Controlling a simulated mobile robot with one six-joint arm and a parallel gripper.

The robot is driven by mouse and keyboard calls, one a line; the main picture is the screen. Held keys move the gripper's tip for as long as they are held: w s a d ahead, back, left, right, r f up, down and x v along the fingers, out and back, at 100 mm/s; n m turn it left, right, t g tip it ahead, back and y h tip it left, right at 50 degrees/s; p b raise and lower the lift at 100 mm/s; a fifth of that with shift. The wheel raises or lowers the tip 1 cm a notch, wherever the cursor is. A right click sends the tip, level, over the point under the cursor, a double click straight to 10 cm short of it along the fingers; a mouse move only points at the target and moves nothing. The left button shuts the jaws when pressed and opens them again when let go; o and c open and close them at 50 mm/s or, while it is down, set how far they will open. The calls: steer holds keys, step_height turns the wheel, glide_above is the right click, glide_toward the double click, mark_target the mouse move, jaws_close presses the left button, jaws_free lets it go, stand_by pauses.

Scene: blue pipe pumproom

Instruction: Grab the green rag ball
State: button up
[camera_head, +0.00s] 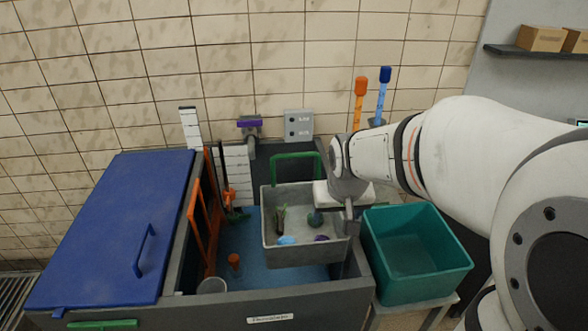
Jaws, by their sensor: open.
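A grey bin (300,258) hangs or sits inside the sink-like tank and holds several small things. A round dark green lump (315,220) lies in its right half and looks like the rag ball, though it is small and dark. A dark green and brown upright thing (281,218) stands to its left. My gripper (348,226) is open, pointing down at the bin's right rim, just right of the dark green lump. I see no hold on anything. The fingertips are small and partly hidden by the wrist.
A light blue piece (287,240) and a purple piece (321,238) lie at the bin's front. A teal crate (415,290) stands right of the tank. A blue lid (112,235) covers the left side. An orange frame (201,235) stands inside the tank.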

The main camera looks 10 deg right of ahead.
steer(key=shift+t, duration=0.4)
steer(key=shift+w+a+f+p, duration=0.1)
steer(key=shift+w+f, duration=2.85)
steer(key=shift+f, duration=0.25)
steer(key=shift+w+d+f+p, duration=0.1)
steer(key=shift+w+f, duration=2.9)
steer(key=shift+f, duration=0.2)
steer(key=shift+w+a+f+p, duration=0.1)
steer(key=shift+w+f, duration=2.85)
steer(key=shift+f, duration=0.25)
steer(key=c, duration=1.1)
